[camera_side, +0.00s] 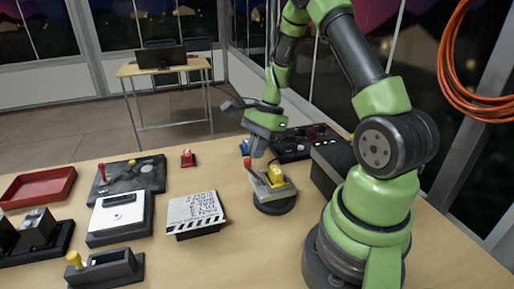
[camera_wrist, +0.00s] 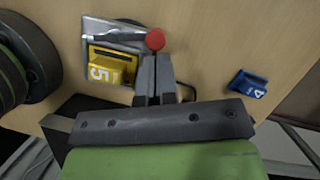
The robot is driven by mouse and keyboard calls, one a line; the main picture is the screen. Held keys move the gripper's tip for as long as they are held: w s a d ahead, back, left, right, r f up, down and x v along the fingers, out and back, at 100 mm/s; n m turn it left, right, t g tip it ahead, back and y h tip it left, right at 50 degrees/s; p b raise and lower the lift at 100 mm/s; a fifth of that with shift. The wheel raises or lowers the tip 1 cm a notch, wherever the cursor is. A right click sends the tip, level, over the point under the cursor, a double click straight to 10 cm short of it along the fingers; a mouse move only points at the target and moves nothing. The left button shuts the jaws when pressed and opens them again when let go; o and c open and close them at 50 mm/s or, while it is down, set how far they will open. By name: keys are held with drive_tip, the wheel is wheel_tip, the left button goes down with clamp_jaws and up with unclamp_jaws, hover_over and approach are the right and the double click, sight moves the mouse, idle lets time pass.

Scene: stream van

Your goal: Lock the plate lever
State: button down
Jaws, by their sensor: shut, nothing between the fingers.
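A pale grey plate (camera_side: 284,190) sits on a round dark base (camera_side: 275,209) near the middle of the table, with a yellow block (camera_side: 276,174) on it. The block also shows in the wrist view, marked 5 (camera_wrist: 110,68). The lever is a dark bar (camera_wrist: 118,38) along the plate's edge, ending in a red knob (camera_wrist: 155,40). The knob also shows in the side view (camera_side: 247,164). My gripper (camera_side: 256,168) is shut and empty, pointing down beside the knob. In the wrist view its fingertips (camera_wrist: 155,57) appear just beside the knob; I cannot tell whether they touch.
A small blue block (camera_wrist: 247,85) lies to the right in the wrist view. A clapperboard (camera_side: 196,212), a white-topped box (camera_side: 120,217) and a black panel with a red-topped stick (camera_side: 135,178) stand to the left. Black equipment (camera_side: 333,165) stands right of the plate. Bare table lies in front.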

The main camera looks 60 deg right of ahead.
drive_tip(key=shift+w+a+n+g, duration=0.35)
drive_tip(key=shift+w+n+g, duration=0.1)
drive_tip(key=shift+n, duration=0.65)
drive_tip(key=shift+w+a+n+g, duration=0.25)
drive_tip(key=shift+w+n, duration=0.05)
drive_tip(key=shift+n, duration=0.3)
drive_tip(key=a+n+g, duration=0.1)
drive_tip(key=n, duration=0.2)
drive_tip(key=w+a+n+g, duration=0.1)
drive_tip(key=a+n, duration=0.1)
drive_tip(key=n, duration=0.2)
drive_tip(key=a+n+g+h, duration=0.1)
drive_tip(key=a+n, duration=0.1)
drive_tip(key=n, duration=0.1)
drive_tip(key=shift+w+a+n, duration=0.15)
drive_tip(key=shift+a+n, duration=0.05)
drive_tip(key=shift+n, duration=0.1)
drive_tip(key=shift+d, duration=0.1)
drive_tip(key=shift+s+d, duration=0.35)
drive_tip(key=shift+s, duration=0.3)
